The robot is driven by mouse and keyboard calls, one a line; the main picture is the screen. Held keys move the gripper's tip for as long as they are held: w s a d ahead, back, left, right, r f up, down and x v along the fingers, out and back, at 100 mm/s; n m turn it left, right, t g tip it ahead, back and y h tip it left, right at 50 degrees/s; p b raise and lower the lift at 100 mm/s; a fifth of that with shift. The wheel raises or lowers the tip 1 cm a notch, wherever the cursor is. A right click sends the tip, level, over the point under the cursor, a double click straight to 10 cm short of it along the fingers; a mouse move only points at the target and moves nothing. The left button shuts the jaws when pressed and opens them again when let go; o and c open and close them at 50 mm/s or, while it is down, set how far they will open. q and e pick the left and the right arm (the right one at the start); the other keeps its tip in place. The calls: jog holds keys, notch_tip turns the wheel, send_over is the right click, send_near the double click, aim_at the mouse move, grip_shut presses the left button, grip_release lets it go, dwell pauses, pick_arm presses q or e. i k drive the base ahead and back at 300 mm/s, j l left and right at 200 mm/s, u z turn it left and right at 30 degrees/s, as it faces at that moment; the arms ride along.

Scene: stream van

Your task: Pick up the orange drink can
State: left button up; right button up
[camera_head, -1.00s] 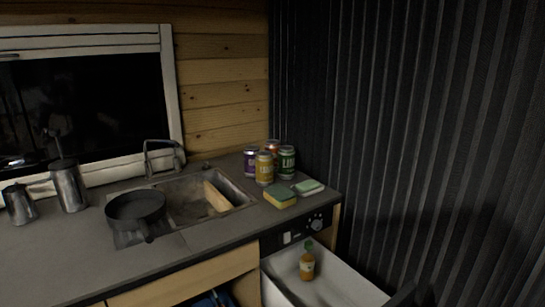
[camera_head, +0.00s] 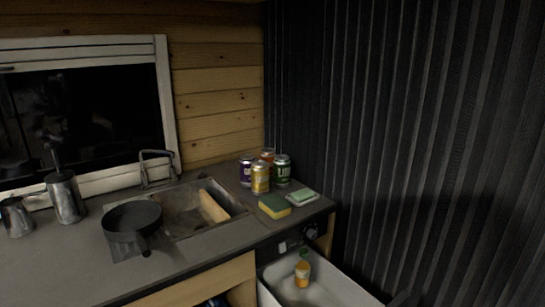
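The orange drink can (camera_head: 268,153) stands at the back of a cluster of cans on the counter's right end, near the dark corrugated wall. Its lower part is hidden behind a yellow can (camera_head: 260,178). A purple can (camera_head: 246,171) stands to its left and a green can (camera_head: 283,170) to its right. My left gripper is not in view. A small dark shape at the bottom right edge may be part of my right arm; no fingertips can be made out.
A green and yellow sponge (camera_head: 274,207) and another green sponge on a pale dish (camera_head: 303,198) lie before the cans. The sink (camera_head: 184,220), a black pan (camera_head: 132,219) and metal jugs (camera_head: 66,197) are left. An open white drawer (camera_head: 335,291) with an orange bottle (camera_head: 302,270) juts out below.

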aim_at(267, 154)
jog(key=i+z, duration=0.4)
jog(key=i+j+z, duration=0.25)
jog(key=z, duration=0.15)
